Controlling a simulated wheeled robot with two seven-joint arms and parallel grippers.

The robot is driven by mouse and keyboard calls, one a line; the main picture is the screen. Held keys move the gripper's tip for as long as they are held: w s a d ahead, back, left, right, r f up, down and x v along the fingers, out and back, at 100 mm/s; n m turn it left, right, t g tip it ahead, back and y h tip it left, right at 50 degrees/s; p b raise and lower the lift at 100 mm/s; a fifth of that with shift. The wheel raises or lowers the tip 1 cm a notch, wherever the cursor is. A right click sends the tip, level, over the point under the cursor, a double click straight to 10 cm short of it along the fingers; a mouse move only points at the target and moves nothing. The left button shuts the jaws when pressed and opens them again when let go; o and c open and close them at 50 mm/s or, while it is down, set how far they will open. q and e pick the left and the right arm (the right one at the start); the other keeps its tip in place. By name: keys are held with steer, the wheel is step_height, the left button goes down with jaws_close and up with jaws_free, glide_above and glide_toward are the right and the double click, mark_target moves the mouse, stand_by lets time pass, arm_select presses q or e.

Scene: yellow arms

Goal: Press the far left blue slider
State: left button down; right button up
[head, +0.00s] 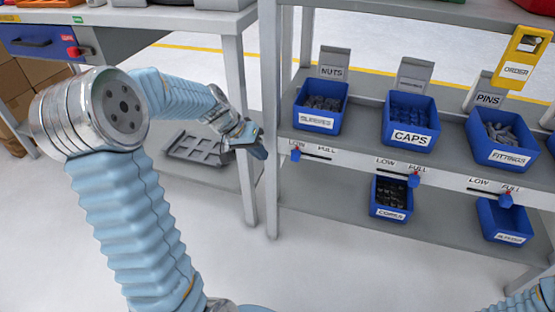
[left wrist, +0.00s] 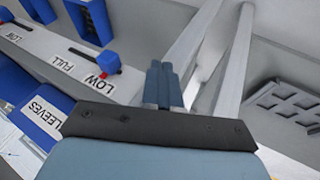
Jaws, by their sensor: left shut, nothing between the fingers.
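The far left blue slider (head: 296,154) sits at the LOW end of its slot on the shelf's front rail, under the bin at the left. It also shows in the left wrist view (left wrist: 108,62), beside the LOW label. My left gripper (head: 259,152) is shut and empty. It is just left of this slider in the head view, by the shelf's front post. Its closed fingertips (left wrist: 163,72) appear apart from the slider in the left wrist view. My right gripper is out of view; part of my right arm shows at the lower right corner.
Two more blue sliders, the middle one (head: 414,180) and the right one (head: 505,200), are on the same rail. Blue bins, such as the caps bin (head: 410,122), stand above and below it. A grey post (head: 271,200) stands close to my left gripper.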

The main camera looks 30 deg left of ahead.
mark_target(296, 156)
arm_select(q)
steer(key=w+v, duration=0.1)
steer(key=v, duration=0.7)
steer(key=shift+r+m+t, duration=0.3)
steer(key=shift+r+t, duration=0.1)
steer(key=shift+r, duration=0.15)
steer(key=shift+s, duration=0.1)
steer(key=w+d+f, duration=0.1)
steer(key=d+f, duration=0.1)
steer(key=w+d+f, duration=0.2)
steer(key=f, duration=0.1)
steer(key=w+d+f+b, duration=0.1)
steer(key=w+d+f, duration=0.1)
steer(key=f, duration=0.1)
steer(key=shift+w+d, duration=0.25)
steer(key=shift+d, duration=0.05)
steer(key=shift+w+d, duration=0.15)
steer(key=shift+d, duration=0.4)
steer(key=d, duration=0.2)
steer(key=w+d, duration=0.1)
steer(key=d, duration=0.2)
steer(key=w+d+p, duration=0.1)
steer(key=d, duration=0.2)
steer(key=shift+d, duration=0.2)
